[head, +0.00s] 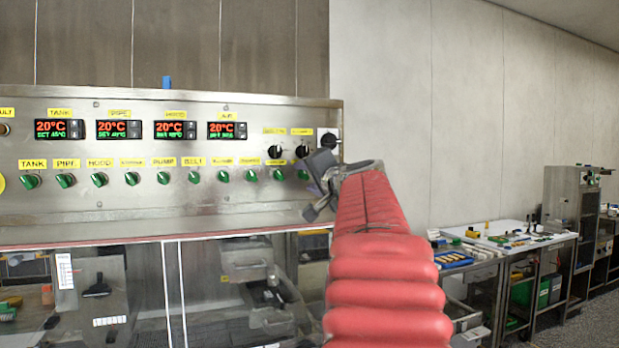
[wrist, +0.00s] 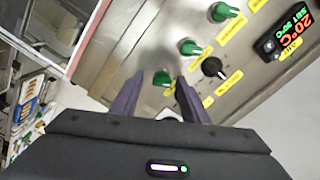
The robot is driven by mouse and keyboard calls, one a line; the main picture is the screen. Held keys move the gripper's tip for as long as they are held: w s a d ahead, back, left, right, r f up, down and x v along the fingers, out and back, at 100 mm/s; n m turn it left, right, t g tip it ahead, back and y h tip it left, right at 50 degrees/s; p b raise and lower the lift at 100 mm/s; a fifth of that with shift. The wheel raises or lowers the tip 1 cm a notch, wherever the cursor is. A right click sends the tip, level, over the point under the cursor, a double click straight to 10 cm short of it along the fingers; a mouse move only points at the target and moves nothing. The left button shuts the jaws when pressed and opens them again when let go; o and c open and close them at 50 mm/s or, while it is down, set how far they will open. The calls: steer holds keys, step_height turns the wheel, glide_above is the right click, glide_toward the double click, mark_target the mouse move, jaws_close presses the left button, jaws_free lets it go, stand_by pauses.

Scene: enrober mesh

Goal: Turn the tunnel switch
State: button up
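The control panel (head: 130,205) carries a row of green switches with yellow labels. The labels at the right end of the row are too small to read, so I cannot tell which switch is the tunnel one. The rightmost visible green switch (head: 303,174) is close to my gripper (head: 316,190). In the wrist view, a green switch (wrist: 162,79) shows between the fingertips of my gripper (wrist: 159,88). The fingers are apart, one on each side of it in the picture. I cannot tell whether they touch it.
Black knobs (head: 275,152) sit above the right end of the row; one shows near the right finger in the wrist view (wrist: 213,68). Several temperature displays (head: 119,129) are higher up. A bench with small items (head: 515,238) stands at the right.

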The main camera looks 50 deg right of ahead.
steer(key=shift+s+r, duration=0.1)
steer(key=shift+s+a, duration=0.35)
steer(key=shift+s, duration=0.25)
steer(key=v, duration=1.2)
steer(key=shift+s+a, duration=0.1)
